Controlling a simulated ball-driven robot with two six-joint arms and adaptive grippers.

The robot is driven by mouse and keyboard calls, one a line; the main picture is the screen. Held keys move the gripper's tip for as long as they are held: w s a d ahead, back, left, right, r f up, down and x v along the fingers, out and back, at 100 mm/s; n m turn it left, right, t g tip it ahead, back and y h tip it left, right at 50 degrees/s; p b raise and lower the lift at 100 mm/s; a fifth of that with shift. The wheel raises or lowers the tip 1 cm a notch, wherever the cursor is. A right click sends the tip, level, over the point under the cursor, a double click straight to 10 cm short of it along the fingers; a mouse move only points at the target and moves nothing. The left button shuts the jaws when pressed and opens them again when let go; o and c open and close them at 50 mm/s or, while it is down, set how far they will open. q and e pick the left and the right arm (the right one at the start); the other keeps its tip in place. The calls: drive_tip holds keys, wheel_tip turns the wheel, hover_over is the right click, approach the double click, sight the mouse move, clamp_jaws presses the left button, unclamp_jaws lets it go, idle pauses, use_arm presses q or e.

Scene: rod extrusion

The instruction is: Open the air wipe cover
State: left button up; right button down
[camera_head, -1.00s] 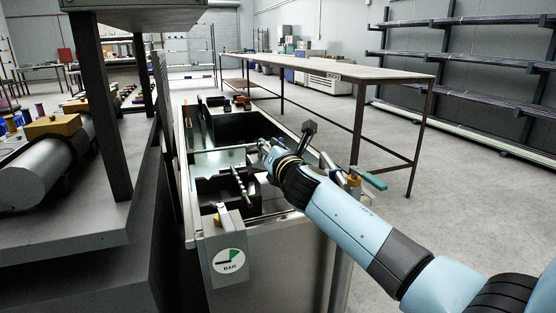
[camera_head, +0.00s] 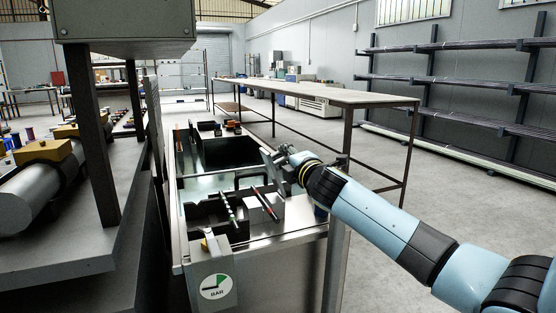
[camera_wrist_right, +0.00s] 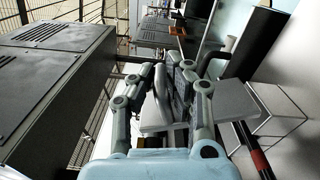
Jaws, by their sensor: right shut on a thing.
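My right gripper (camera_head: 279,158) is above the right side of the metal trough (camera_head: 310,234). It is shut on a grey piece, seemingly the air wipe cover (camera_head: 270,166), which stands raised and tilted above a white block (camera_head: 265,208). The wrist view shows the right gripper's fingers (camera_wrist_right: 175,78) closed around a dark grey part; they hide much of it. A light grey panel (camera_wrist_right: 236,101) lies beside the fingers there. I cannot tell whether the cover is fully open. My left gripper is not in view.
A thin red and dark bar (camera_head: 264,203) and a speckled rod (camera_head: 228,209) lie near the block. A machine bench (camera_head: 60,240) stands left; a long table (camera_head: 330,94) stands behind. The floor at right is clear.

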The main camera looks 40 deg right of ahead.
drive_tip(key=shift+d+r, duration=0.1)
drive_tip(key=shift+d, duration=0.5)
drive_tip(key=shift+s, duration=0.1)
drive_tip(key=c, duration=1.3)
unclamp_jaws()
drive_tip(key=shift+d, duration=0.1)
drive_tip(key=shift+c, duration=0.2)
drive_tip(key=v, duration=1.2)
